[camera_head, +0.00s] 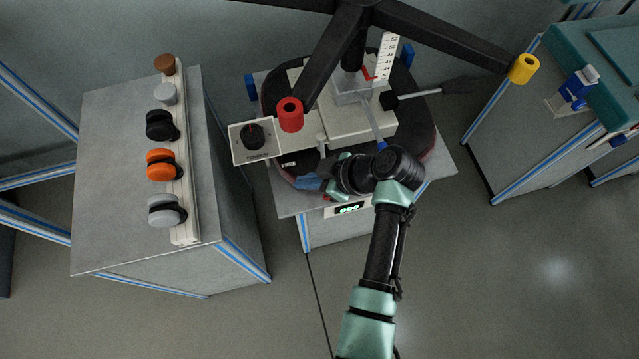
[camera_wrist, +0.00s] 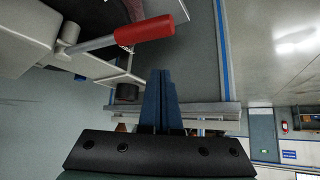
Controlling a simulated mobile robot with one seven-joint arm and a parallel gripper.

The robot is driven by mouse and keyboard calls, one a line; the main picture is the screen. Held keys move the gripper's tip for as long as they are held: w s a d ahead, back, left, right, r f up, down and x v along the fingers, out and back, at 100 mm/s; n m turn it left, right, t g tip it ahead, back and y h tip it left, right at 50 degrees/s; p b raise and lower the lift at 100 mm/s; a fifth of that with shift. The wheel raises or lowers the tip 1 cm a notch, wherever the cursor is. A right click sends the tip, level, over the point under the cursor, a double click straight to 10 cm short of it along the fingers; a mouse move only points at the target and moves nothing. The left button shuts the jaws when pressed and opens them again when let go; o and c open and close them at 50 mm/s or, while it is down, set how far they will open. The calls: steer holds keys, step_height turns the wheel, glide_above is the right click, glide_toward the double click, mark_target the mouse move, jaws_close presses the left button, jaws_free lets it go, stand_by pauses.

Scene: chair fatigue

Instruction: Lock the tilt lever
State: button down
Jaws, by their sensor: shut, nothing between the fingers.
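A lever with a red grip (camera_wrist: 145,30) on a silver rod sticks out from a pale housing in the wrist view. I take it to be the tilt lever; its lock state is not readable. My gripper (camera_wrist: 161,72) is shut and empty, and its blue fingertips appear below the red grip in the picture, with no visible contact. In the head view, my gripper (camera_head: 308,183) is at the front edge of the chair mechanism (camera_head: 360,125), near a "FREE" label (camera_head: 288,164). My wrist hides part of the mechanism there.
A tension dial (camera_head: 253,136) is left of the mechanism, and a black-handled lever (camera_head: 465,86) sticks out right. Chair-base legs with a red cap (camera_head: 290,113) and a yellow cap (camera_head: 523,68) hang above. A bench with a caster rack (camera_head: 187,215) stands left, a teal-topped one (camera_head: 600,50) right.

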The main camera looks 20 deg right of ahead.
steer(key=d+r, duration=0.6)
steer(key=shift+s+d+r, duration=0.3)
steer(key=shift+s+r, duration=0.05)
steer(key=shift+s, duration=0.05)
